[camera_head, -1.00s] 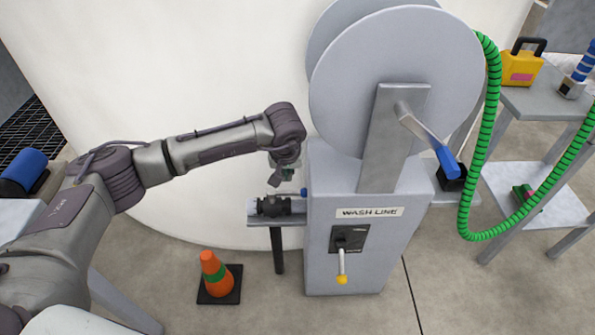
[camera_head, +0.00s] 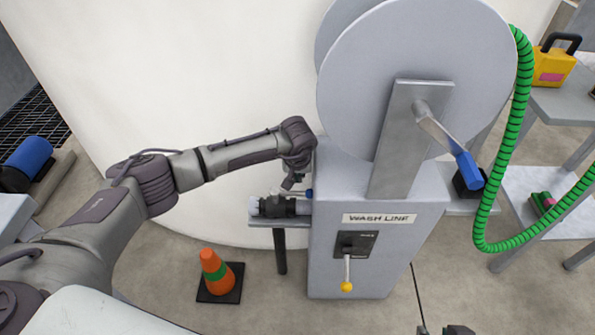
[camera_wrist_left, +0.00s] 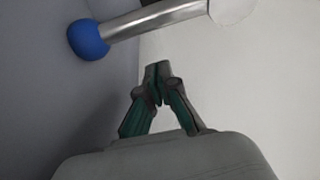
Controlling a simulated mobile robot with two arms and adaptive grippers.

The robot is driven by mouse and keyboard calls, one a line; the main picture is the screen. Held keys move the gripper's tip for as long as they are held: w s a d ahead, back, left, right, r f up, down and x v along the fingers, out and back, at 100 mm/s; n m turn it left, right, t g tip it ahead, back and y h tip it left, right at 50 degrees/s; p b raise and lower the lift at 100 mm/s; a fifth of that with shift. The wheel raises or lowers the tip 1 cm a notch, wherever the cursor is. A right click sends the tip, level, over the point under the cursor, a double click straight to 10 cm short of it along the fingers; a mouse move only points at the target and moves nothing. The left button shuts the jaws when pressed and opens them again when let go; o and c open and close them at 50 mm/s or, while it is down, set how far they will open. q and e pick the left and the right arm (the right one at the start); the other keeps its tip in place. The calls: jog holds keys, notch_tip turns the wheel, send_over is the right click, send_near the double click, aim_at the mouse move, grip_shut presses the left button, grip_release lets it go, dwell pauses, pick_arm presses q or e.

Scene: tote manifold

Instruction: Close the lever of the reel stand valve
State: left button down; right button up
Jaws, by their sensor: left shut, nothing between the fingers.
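A dark valve (camera_head: 276,206) sits on a small shelf at the left side of the grey reel stand (camera_head: 330,250). Its short silver lever lies roughly level, with a blue knob (camera_head: 308,193) at the stand end. My left gripper (camera_head: 290,184) is at the lever, small and partly hidden by its wrist. In the left wrist view its fingertips (camera_wrist_left: 157,76) are shut and empty. The silver lever (camera_wrist_left: 155,18) and blue knob (camera_wrist_left: 88,40) show beyond them; contact cannot be told. Dark tips at the bottom edge look like my right gripper (camera_head: 446,330), mostly cut off.
The stand's front has a panel with a yellow-knobbed lever (camera_head: 346,270) pointing down. A blue-handled crank (camera_head: 465,165) and green hose (camera_head: 515,110) are on the right. An orange cone (camera_head: 215,270) stands on the floor below the shelf. A large white tank (camera_head: 190,80) is behind.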

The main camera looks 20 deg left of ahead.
aim_at(292, 193)
pick_arm(q)
jog(key=shift+s+d+r, duration=0.15)
jog(key=shift+s+d, duration=0.05)
jog(key=shift+s, duration=0.45)
jog(key=shift+s+d+r, duration=0.2)
jog(key=shift+s, duration=0.4)
jog(key=shift+s+d+r, duration=0.15)
jog(key=shift+s+d, duration=0.05)
jog(key=shift+s, duration=0.45)
pick_arm(e)
jog(key=shift+s+d+f+g, duration=0.15)
jog(key=shift+s+g, duration=0.15)
jog(key=shift+s, duration=0.2)
jog(key=shift+s+d+f+g, duration=0.15)
jog(key=shift+s+g, duration=0.15)
jog(key=shift+s, duration=0.2)
jog(key=shift+w, duration=0.1)
